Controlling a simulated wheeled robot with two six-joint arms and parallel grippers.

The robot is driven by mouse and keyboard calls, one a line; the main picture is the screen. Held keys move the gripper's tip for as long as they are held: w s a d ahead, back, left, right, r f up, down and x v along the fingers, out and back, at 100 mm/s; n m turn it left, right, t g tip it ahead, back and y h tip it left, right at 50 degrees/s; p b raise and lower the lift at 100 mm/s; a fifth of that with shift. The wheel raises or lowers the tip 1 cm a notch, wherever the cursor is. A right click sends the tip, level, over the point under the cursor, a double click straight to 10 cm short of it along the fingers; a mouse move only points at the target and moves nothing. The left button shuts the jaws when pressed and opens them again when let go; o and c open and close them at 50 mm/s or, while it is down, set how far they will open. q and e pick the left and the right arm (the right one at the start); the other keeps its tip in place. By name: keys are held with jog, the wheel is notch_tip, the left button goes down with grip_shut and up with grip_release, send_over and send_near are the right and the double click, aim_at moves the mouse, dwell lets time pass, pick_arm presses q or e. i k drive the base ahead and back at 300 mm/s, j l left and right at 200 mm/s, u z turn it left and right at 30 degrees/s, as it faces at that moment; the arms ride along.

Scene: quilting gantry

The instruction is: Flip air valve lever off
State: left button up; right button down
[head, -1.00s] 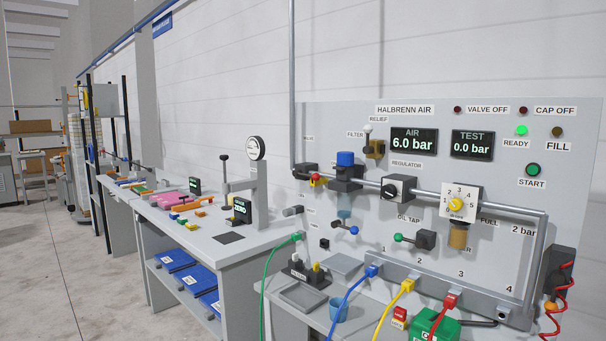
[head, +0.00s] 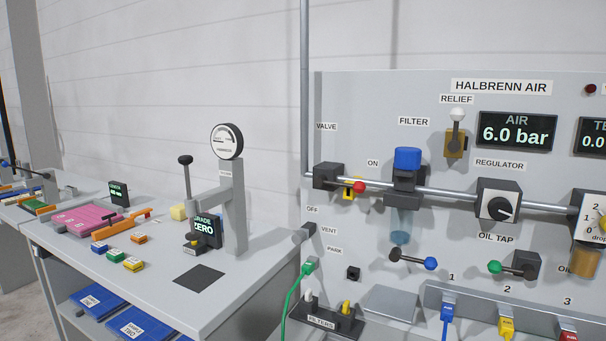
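The air valve (head: 328,176) is a dark block on the pipe at the left of the grey panel, below the VALVE label. Its lever ends in a red knob (head: 359,188) and points right along the pipe, near the ON label (head: 373,163). A small yellow piece (head: 348,190) sits beside the lever. The OFF label (head: 312,209) is lower left of the valve. The AIR display (head: 516,132) reads 6.0 bar. Neither of my grippers shows in the head view.
The panel also carries a filter with a blue cap (head: 407,159), a regulator knob (head: 498,201), a relief valve (head: 456,140) and a blue-knobbed lever (head: 430,263). A bench (head: 150,290) with a dial gauge stand (head: 236,205) is at left. A green hose (head: 291,295) hangs between.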

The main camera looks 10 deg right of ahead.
aim_at(359, 187)
jog(key=i+j, duration=0.25)
jog(key=i+j+z, duration=0.1)
jog(key=i+j, duration=0.15)
jog(key=j, duration=0.2)
jog(key=i+j, duration=0.25)
jog(key=j, duration=0.15)
jog(key=l+z, duration=0.05)
